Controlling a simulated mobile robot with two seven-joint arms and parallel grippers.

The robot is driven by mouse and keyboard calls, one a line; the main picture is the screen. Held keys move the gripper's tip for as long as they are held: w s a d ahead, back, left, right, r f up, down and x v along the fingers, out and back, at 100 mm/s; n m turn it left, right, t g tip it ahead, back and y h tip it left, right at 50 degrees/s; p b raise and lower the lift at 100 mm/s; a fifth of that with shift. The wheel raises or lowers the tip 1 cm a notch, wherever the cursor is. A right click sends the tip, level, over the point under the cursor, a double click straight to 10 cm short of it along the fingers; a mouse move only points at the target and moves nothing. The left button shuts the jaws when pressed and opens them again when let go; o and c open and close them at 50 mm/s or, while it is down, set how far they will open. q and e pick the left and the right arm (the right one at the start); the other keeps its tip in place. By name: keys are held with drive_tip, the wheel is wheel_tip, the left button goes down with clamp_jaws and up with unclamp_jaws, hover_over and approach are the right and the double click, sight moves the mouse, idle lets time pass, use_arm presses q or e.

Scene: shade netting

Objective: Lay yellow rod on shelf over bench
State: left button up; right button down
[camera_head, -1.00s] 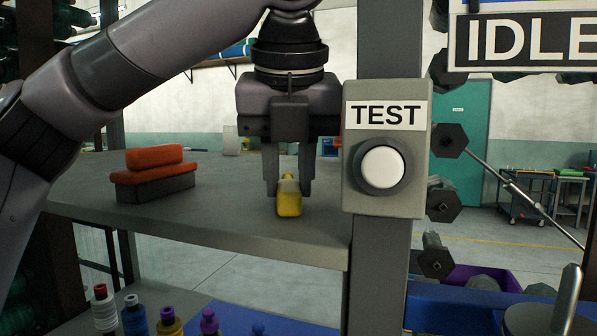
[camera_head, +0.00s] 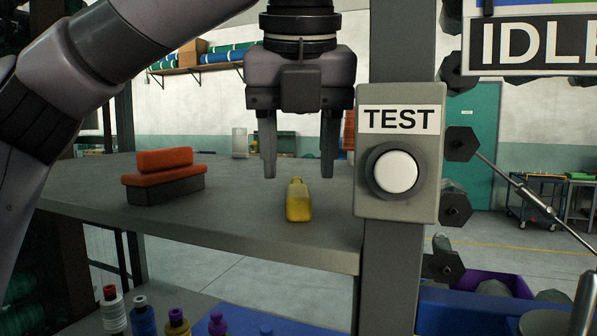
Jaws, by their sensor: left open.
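The yellow rod (camera_head: 299,203) lies on the grey shelf (camera_head: 235,215), near its right end, with its near end facing me. My left gripper (camera_head: 298,170) is open and empty, pointing straight down. Its fingertips are above the rod and apart from it, one on each side. The bench (camera_head: 190,305) shows only in part below the shelf. My right gripper is not in view.
An orange and dark grey block (camera_head: 164,177) sits on the shelf to the left. A grey post with a TEST button box (camera_head: 398,155) stands just right of the rod. Several thread spools (camera_head: 144,315) stand below the shelf. The shelf between block and rod is clear.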

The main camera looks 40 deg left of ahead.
use_arm(q)
drive_tip(key=shift+v, duration=2.3)
